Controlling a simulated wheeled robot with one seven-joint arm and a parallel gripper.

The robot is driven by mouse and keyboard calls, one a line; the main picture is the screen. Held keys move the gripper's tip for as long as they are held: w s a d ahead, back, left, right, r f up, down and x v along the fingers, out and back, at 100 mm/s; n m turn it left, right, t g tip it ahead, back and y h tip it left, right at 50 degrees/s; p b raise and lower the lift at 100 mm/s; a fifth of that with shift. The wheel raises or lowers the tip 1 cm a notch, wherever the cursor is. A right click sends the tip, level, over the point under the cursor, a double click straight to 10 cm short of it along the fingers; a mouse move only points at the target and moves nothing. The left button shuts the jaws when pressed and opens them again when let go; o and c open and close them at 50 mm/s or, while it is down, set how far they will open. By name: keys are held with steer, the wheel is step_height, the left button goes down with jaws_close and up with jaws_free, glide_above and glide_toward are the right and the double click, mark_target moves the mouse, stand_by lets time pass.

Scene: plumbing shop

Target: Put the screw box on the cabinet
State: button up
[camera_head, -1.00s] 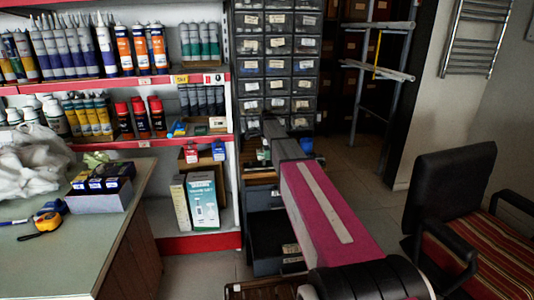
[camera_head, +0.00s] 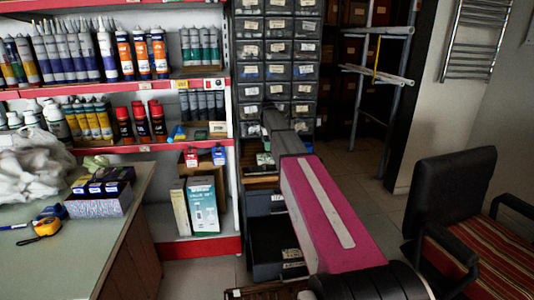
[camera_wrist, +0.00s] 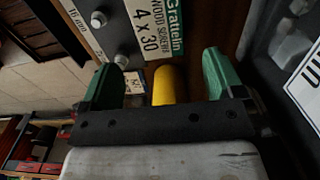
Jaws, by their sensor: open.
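In the wrist view, my gripper (camera_wrist: 160,78) has two green fingers spread apart. A label reading "Grattelin wood screws 4 x 30" (camera_wrist: 150,25) is just beyond the fingertips, apparently on the screw box; the box's full outline cannot be made out. A yellow cylinder (camera_wrist: 168,85) shows between the fingers; I cannot tell whether it touches them. In the head view, a dark cabinet of small labelled drawers (camera_head: 277,58) stands beyond my pink and grey arm. My gripper is not clearly visible there, and I cannot pick out the screw box.
Red-edged shelves (camera_head: 150,146) with tubes and bottles stand at left. A green-topped counter (camera_head: 95,245) holds a patterned box (camera_head: 98,205) and a tape measure (camera_head: 47,226). An open dark drawer (camera_head: 275,250) is left of my arm. A chair (camera_head: 450,200) stands at right; floor between is clear.

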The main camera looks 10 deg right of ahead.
mark_target(267, 155)
steer(key=shift+r, duration=2.15)
